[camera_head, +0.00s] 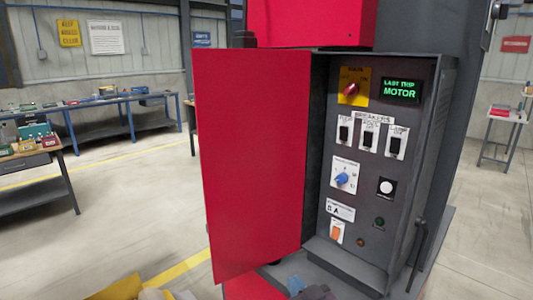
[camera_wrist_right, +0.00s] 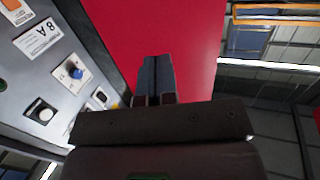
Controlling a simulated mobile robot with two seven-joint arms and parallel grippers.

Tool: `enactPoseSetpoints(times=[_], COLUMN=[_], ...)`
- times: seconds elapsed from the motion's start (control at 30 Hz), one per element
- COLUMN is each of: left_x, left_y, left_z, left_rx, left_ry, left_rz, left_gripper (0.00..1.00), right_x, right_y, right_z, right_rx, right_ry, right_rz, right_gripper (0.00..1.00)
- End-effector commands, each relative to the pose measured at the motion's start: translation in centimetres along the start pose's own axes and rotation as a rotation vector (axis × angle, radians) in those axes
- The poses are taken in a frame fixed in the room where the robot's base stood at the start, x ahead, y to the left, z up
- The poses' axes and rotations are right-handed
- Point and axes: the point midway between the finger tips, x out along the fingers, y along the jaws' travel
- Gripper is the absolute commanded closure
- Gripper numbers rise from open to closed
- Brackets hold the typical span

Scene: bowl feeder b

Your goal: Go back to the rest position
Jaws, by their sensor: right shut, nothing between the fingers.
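My right gripper (camera_head: 296,284) shows at the bottom edge of the head view, low in front of the open control cabinet (camera_head: 432,150). In the right wrist view its fingers (camera_wrist_right: 157,72) are together with nothing between them. The red cabinet door (camera_head: 255,160) stands open to the left, and it fills the background behind the fingers in the wrist view. The gripper's distance from the door is hard to judge. My left gripper is not in view.
The panel has a red rotary switch (camera_head: 351,89), a green display (camera_head: 401,90) reading "LAST TRIP MOTOR", three breakers, a blue knob (camera_head: 342,178), a white button (camera_head: 386,187) and an orange switch (camera_head: 336,232). Workbenches stand far left; open floor lies between. Something yellow (camera_head: 122,289) shows bottom left.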

Motion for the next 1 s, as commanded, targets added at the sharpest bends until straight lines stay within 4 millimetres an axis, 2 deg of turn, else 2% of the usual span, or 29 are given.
enactPoseSetpoints(times=[0.1,0.17,0.3,0.43,0.6,0.7,0.8,1.0], left_x=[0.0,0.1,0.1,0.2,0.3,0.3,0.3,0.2], left_y=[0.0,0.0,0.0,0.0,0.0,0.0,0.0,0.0], left_z=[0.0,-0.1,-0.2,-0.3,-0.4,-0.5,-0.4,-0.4], left_rx=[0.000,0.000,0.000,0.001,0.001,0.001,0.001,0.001], left_ry=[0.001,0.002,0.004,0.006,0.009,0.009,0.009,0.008], left_rz=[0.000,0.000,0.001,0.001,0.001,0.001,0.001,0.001], left_gripper=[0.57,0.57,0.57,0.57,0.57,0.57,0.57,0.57], right_x=[-3.8,-6.1,-11.8,-17.6,-24.4,-27.0,-28.3,-28.9], right_y=[3.4,4.9,7.9,9.7,10.3,9.9,9.5,9.3], right_z=[3.9,5.9,10.4,14.4,18.6,20.2,21.1,21.4], right_rx=[0.005,0.004,-0.002,-0.009,0.007,0.020,0.028,0.032], right_ry=[-0.068,-0.107,-0.206,-0.307,-0.427,-0.477,-0.505,-0.515], right_rz=[0.103,0.155,0.263,0.345,0.412,0.428,0.433,0.434], right_gripper=[1.00,1.00,1.00,1.00,1.00,1.00,1.00,1.00])
